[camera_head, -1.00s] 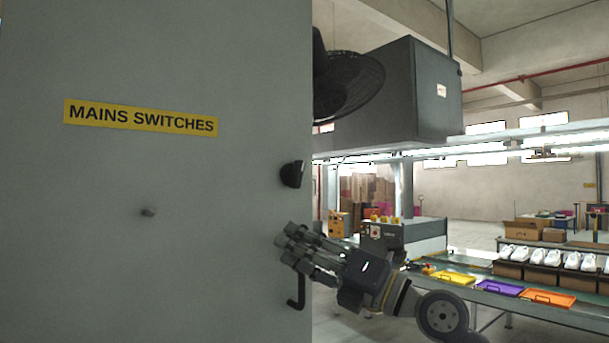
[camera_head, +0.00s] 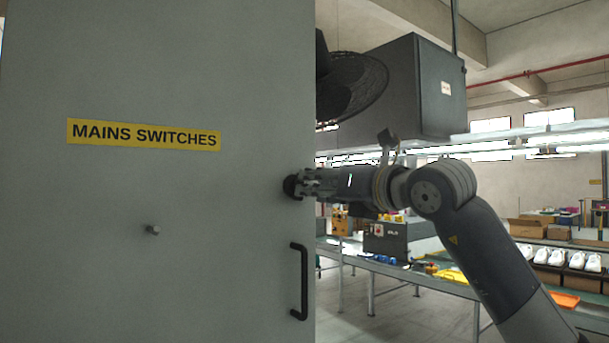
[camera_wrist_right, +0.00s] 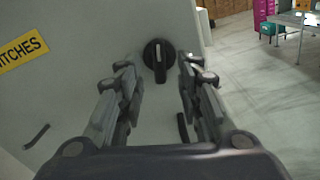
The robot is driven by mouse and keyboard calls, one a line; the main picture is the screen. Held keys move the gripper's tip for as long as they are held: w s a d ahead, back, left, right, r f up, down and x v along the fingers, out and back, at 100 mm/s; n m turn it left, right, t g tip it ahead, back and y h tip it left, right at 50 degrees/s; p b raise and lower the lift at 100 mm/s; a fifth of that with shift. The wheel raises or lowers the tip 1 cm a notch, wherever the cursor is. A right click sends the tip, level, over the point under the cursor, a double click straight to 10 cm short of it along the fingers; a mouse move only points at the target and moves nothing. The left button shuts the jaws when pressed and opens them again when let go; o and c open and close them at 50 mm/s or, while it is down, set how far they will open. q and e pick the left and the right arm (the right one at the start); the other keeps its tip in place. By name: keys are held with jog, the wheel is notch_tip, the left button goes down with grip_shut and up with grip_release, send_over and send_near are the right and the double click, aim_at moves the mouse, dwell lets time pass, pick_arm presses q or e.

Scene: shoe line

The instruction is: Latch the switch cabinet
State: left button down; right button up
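The grey switch cabinet door (camera_head: 180,230) fills the left of the head view and looks closed, with a yellow "MAINS SWITCHES" label (camera_head: 143,135). A black rotary latch knob (camera_head: 290,187) sits near its right edge; in the right wrist view the knob (camera_wrist_right: 158,56) is round with a bar pointing down. A black pull handle (camera_head: 299,281) is below it. My right gripper (camera_head: 308,185) is at the knob; in the right wrist view its open fingers (camera_wrist_right: 160,82) straddle the space just before the knob, apart from it. My left gripper is not in view.
Right of the cabinet are a black fan (camera_head: 350,88), a dark overhead box (camera_head: 440,90), and a conveyor line with an orange tray (camera_head: 565,299) and white shoes (camera_head: 558,258).

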jog(key=shift+p+x, duration=1)
jog(key=shift+x, duration=1.35)
jog(key=c, duration=0.8)
